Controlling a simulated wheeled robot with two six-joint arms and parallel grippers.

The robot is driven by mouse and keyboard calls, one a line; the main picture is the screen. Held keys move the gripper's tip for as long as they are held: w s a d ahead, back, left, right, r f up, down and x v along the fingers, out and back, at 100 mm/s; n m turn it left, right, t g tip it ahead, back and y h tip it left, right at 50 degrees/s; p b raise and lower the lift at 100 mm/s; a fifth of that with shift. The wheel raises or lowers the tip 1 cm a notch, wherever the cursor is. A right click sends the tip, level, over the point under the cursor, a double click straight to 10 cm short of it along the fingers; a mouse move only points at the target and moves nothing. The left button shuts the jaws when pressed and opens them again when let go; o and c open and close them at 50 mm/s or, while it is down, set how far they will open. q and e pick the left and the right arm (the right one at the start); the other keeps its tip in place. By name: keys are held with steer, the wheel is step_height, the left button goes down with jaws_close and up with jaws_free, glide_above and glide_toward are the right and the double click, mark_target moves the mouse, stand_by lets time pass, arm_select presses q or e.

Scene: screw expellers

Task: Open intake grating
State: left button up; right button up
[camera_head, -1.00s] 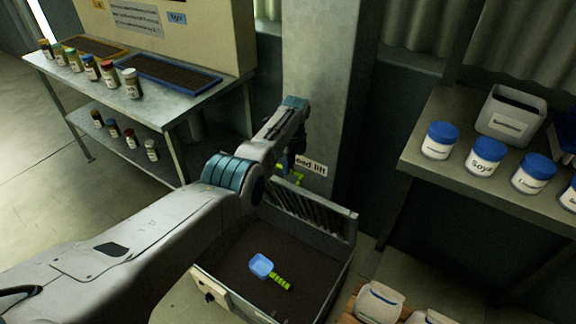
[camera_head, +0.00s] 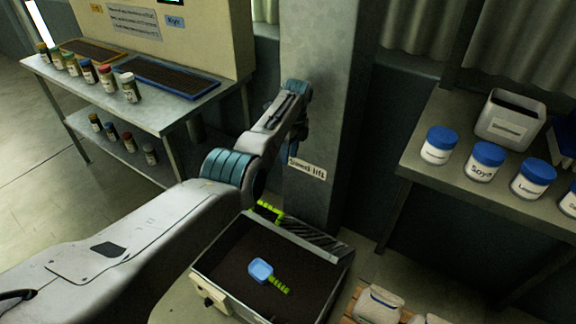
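The intake is an open-topped metal bin (camera_head: 228,296) on the floor with dark contents. Its slatted grating (camera_head: 312,236) is at the bin's back edge, swung off the opening and tilted low. A bright green bar (camera_head: 268,210) shows by the grating's left end, partly behind my arm. My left gripper (camera_head: 293,153) is above and apart from the grating, in front of the pillar. Its fingers are small, dark and partly hidden, so their opening cannot be told. My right gripper is not in view.
A blue scoop (camera_head: 261,270) with a green handle lies in the bin. The pillar (camera_head: 325,100) with a lift label stands right behind it. A shelf (camera_head: 440,178) with blue-lidded jars is at right, a table (camera_head: 150,112) with small jars at left.

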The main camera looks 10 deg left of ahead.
arm_select(q)
steer(key=r, duration=0.3)
steer(key=shift+w+d+r, duration=0.15)
steer(key=shift+w+r, duration=0.2)
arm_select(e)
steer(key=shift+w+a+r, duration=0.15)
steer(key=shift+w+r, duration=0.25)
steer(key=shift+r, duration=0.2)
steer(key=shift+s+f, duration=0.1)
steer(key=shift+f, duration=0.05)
